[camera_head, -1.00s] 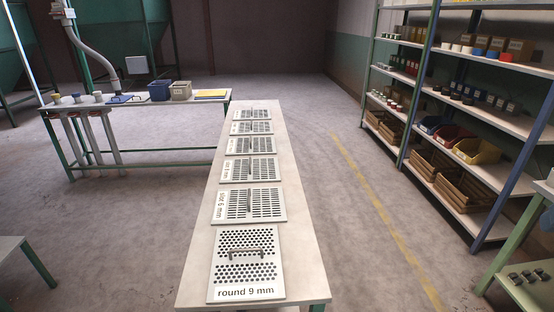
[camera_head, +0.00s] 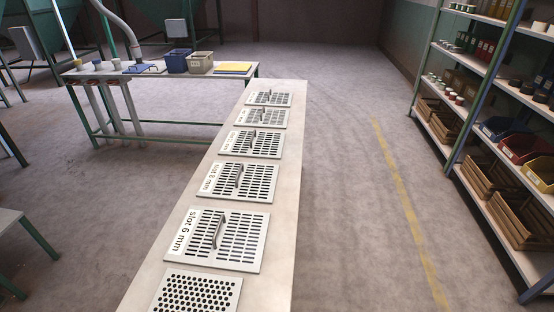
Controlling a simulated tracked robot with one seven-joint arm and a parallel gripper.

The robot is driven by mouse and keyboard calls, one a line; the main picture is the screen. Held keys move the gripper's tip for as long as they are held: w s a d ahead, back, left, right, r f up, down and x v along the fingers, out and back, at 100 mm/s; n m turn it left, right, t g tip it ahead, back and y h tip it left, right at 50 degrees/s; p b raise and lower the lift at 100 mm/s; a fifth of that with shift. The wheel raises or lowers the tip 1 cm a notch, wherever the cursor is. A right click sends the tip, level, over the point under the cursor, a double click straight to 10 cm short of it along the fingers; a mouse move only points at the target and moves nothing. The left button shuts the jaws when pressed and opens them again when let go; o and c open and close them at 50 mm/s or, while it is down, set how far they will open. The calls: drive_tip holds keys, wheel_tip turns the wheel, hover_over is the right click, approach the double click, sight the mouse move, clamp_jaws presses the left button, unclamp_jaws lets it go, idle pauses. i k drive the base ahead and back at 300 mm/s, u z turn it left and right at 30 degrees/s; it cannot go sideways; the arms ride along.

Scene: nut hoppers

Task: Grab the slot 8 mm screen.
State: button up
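The slot 8 mm screen (camera_head: 256,182) is a flat pale plate with rows of dark slots and an upright handle in its middle. The small label at its left edge seems to read "slot 8 mm". It lies flat on the long pale table (camera_head: 281,243), in a row of similar screens. The slot 6 mm screen (camera_head: 243,242) lies just nearer, with a readable label. A round-hole screen (camera_head: 197,291) is nearest and cut off by the bottom edge. My gripper is not in view.
Beyond lie more screens, such as this one (camera_head: 251,144), with labels too small to read. A side bench (camera_head: 110,74) with a blue bin (camera_head: 177,61) and a beige bin (camera_head: 200,63) stands back left. Shelving (camera_head: 485,68) stands right. The floor between table and shelving is clear.

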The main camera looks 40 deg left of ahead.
sight(227, 180)
drive_tip(key=i, duration=1.5)
drive_tip(key=u, duration=2.8)
drive_tip(key=k, duration=0.55)
drive_tip(key=u, duration=0.15)
drive_tip(key=i, duration=0.55)
drive_tip(key=z, duration=0.2)
